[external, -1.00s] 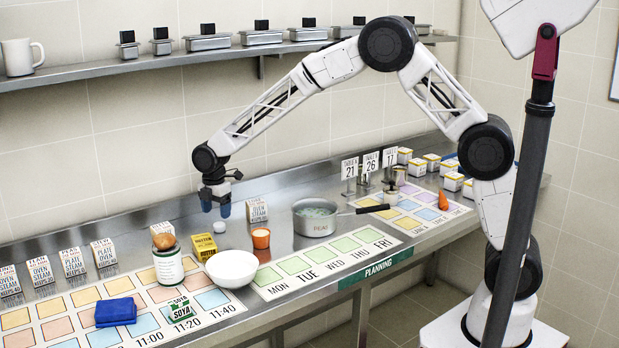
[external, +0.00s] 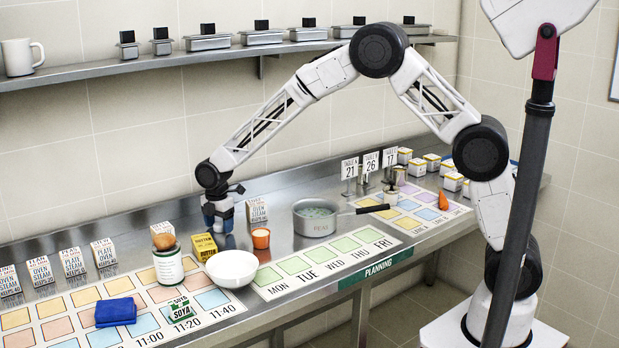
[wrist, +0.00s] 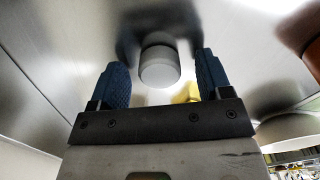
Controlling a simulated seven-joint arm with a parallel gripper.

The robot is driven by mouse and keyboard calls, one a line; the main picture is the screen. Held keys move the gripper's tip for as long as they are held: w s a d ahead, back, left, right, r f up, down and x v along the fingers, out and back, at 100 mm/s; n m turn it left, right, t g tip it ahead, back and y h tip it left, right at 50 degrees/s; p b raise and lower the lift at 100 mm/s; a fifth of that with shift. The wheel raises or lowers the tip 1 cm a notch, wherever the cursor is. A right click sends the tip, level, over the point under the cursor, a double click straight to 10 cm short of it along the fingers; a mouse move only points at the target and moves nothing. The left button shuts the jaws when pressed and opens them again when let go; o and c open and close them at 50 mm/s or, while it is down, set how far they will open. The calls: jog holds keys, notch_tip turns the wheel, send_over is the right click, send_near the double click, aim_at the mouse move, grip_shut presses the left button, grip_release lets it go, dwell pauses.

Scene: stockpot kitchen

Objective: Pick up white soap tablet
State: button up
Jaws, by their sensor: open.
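The white soap tablet (wrist: 159,66) is a small white rounded piece on the steel counter. In the wrist view it lies between the two blue fingers of my gripper (wrist: 160,80), with a gap on each side. In the external view my gripper (external: 219,222) is low over the counter at the back, left of the box marked "oven steam". The fingers are open. The tablet is mostly hidden behind the fingers in the external view.
A yellow butter box (external: 204,246), a white bowl (external: 232,268) and an orange cup (external: 261,238) stand in front of my gripper. A small box (external: 256,210) stands close on its right. A pot (external: 314,219) stands further right.

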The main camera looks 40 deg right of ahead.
aim_at(219, 224)
jog(key=shift+c, duration=0.5)
jog(key=c, duration=0.9)
jog(key=shift+r, duration=0.2)
notch_tip(219, 224, up, 10)
jog(key=shift+f, duration=0.15)
dwell(0.5)
